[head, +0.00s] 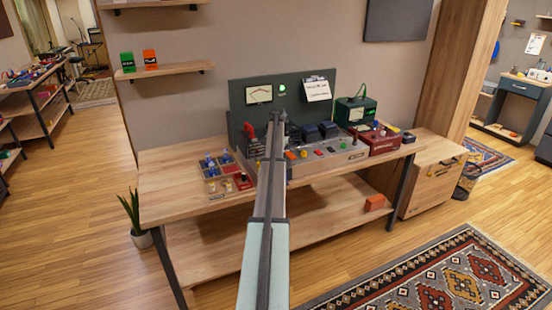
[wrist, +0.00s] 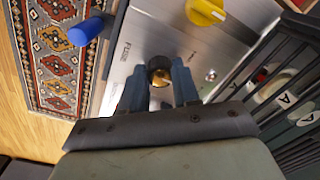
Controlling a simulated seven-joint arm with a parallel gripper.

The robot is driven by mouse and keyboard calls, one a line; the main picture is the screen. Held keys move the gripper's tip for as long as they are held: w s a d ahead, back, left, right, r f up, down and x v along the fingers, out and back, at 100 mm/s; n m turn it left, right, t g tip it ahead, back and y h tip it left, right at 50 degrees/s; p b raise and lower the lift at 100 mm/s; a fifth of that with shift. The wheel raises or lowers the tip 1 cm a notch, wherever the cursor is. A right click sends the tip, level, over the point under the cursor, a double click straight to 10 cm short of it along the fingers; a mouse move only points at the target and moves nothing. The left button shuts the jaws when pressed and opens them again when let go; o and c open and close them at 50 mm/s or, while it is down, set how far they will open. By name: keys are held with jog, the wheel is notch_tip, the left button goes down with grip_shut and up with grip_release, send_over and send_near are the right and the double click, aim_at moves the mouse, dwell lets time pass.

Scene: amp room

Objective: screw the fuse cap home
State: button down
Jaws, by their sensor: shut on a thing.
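In the wrist view the fuse cap (wrist: 159,72) is a dark round knob with a brass-coloured middle, at the panel marked FUSE. My gripper (wrist: 161,84) is shut on it, one blue-grey finger on each side. The metal panel (wrist: 152,40) lies right behind the cap. I cannot tell how deep the cap sits, as the fingers hide its sides. In the head view my arm reaches over the bench to the amp chassis (head: 345,157), and the arm hides the cap and fingertips.
A yellow knob (wrist: 205,11) and a blue cylinder (wrist: 86,32) are near the gripper. Black fins (wrist: 290,60) stand close on the right. A sorting tray (head: 215,187), a red box (head: 380,142) and a green-cased unit (head: 355,110) are on the bench (head: 165,200).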

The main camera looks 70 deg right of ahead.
dwell(0.4)
jog(key=c, duration=0.8)
grip_release()
jog(key=shift+r, duration=0.1)
jog(key=r, duration=1.3)
jog(key=shift+s+r, duration=0.2)
jog(key=shift+r, duration=0.1)
